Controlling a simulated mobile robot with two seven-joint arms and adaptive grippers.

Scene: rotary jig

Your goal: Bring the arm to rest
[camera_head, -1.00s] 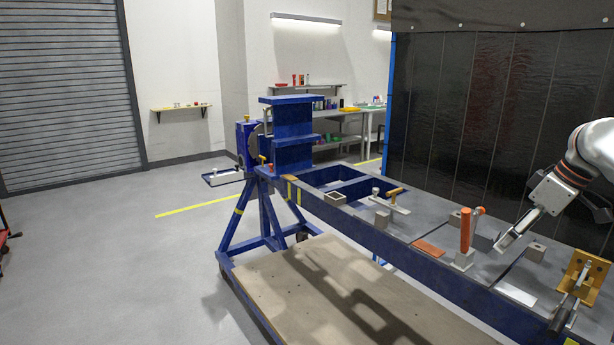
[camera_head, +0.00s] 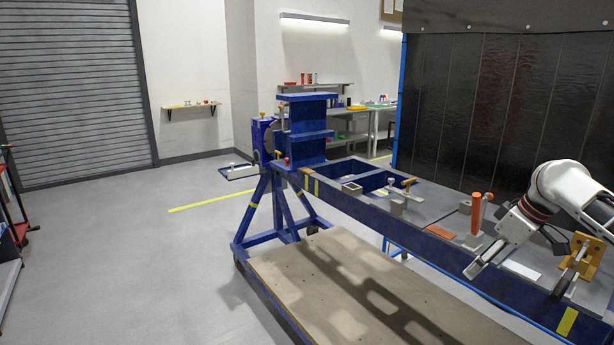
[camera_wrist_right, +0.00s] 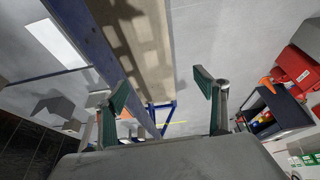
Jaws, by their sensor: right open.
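My right arm (camera_head: 565,190), white with orange rings, comes in from the right in the head view. Its gripper (camera_head: 478,268) points down and left at the front edge of the blue jig frame (camera_head: 400,222). In the right wrist view the two green-padded fingers (camera_wrist_right: 160,90) stand wide apart with nothing between them. The jig frame's beam and the wooden board below it show beyond the fingers there. Whether the gripper touches the frame edge cannot be told. My left gripper is in neither view.
An orange cylinder (camera_head: 475,213) stands on the jig top near the gripper, with a yellow bracket (camera_head: 582,253) to its right. The wooden board (camera_head: 350,290) lies low under the frame. The floor (camera_head: 140,270) at left is clear. A red cart (camera_head: 12,225) stands at the far left.

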